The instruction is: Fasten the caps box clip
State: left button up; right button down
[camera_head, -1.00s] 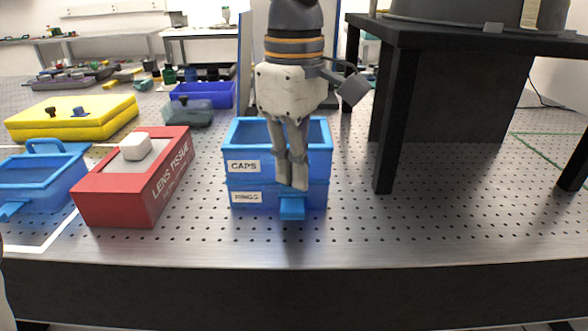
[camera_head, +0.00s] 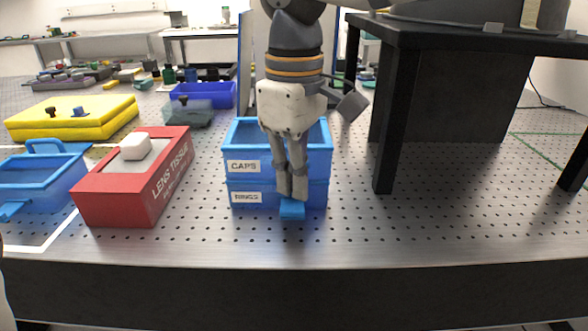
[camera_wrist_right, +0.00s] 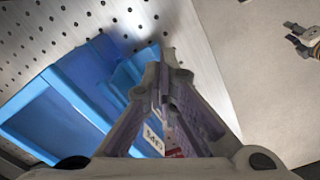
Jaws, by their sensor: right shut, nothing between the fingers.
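The blue caps box (camera_head: 243,166), labelled CAPS, is stacked upright on a blue box labelled RINGS (camera_head: 247,197). A blue clip tab (camera_head: 292,210) sticks out at the front, low on the stack, below the fingertips. My right gripper (camera_head: 292,194) is shut and empty, pointing down in front of the stack; it also shows in the wrist view (camera_wrist_right: 160,85) with blue box parts (camera_wrist_right: 80,85) behind it. Its fingers hide part of the box front, and whether they touch the tab is unclear. Part of what looks like my left gripper (camera_wrist_right: 300,38) shows small in the wrist view.
A red lens tissue box (camera_head: 122,190) with a white top piece stands left of the stack. A black table leg (camera_head: 390,130) rises to the right. The perforated tabletop in front is clear.

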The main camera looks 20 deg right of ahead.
notch_tip(320, 180, up, 8)
dwell(0.6)
